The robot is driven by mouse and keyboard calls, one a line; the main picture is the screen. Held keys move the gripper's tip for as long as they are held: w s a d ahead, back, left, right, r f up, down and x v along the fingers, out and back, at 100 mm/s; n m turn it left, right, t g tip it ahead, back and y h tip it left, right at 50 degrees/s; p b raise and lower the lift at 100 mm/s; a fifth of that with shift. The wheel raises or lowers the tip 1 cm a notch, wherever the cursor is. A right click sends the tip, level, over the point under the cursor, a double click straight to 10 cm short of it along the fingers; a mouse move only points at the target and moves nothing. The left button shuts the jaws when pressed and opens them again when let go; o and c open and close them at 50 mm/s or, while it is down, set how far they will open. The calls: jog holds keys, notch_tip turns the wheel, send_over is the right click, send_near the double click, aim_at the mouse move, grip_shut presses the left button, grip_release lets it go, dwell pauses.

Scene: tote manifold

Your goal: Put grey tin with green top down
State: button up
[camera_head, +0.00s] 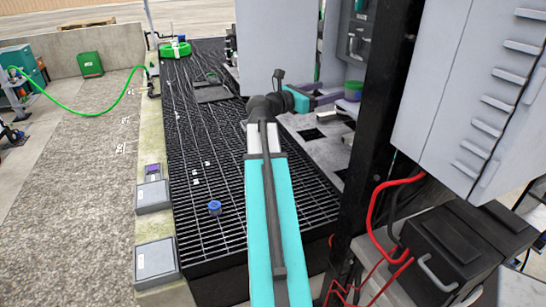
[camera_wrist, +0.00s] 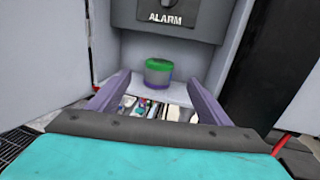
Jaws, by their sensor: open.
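The grey tin with a green top (camera_wrist: 158,73) stands upright on a pale ledge under a panel marked ALARM in the wrist view. Its lower part looks purplish. In the head view the tin (camera_head: 353,91) shows at the far end of my outstretched arm. My gripper (camera_wrist: 159,80) is open, with one purple finger to each side of the tin in the picture. There are visible gaps between the tin and both fingers. Whether the tin is level with the fingertips or a little beyond them is hard to tell.
Grey cabinet walls flank the ledge, and the ALARM panel (camera_wrist: 167,20) hangs above it. A black post (camera_head: 382,100) stands right of my arm. Dark grating (camera_head: 205,150) lies to the left, with a small blue-topped item (camera_head: 214,207) on it.

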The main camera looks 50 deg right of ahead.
jog(key=w+a+f+m+t+y, duration=0.15)
jog(key=w+a+f, duration=0.35)
jog(key=f, duration=0.7)
jog(key=w+a+f+m+t+y, duration=0.1)
jog(key=w+a+f+t+y, duration=0.1)
jog(key=w+a+f, duration=0.65)
jog(key=w+a+f+m+t+y, duration=0.1)
jog(key=w+a+f+y, duration=0.15)
jog(key=f, duration=1.15)
jog(key=a+f+m+y, duration=0.3)
jog(key=a+f+y, duration=0.1)
jog(key=a+f, duration=1.55)
jog(key=s+a+f+m+g+y, duration=0.1)
jog(key=s+a+f+m+y, duration=0.1)
jog(key=s+a+f, duration=0.4)
jog(key=s+a+f+m+g+y, duration=0.1)
jog(key=s+a+f, duration=0.6)
jog(key=a, duration=0.8)
jog(key=s+a+f+m+g+y, duration=0.1)
jog(key=s+a+f+m+y, duration=0.2)
jog(key=s+a+f, duration=0.4)
jog(key=s+a+m, duration=0.1)
jog(key=a, duration=0.2)
jog(key=shift+a+y, duration=0.2)
jog(key=shift+y, duration=0.2)
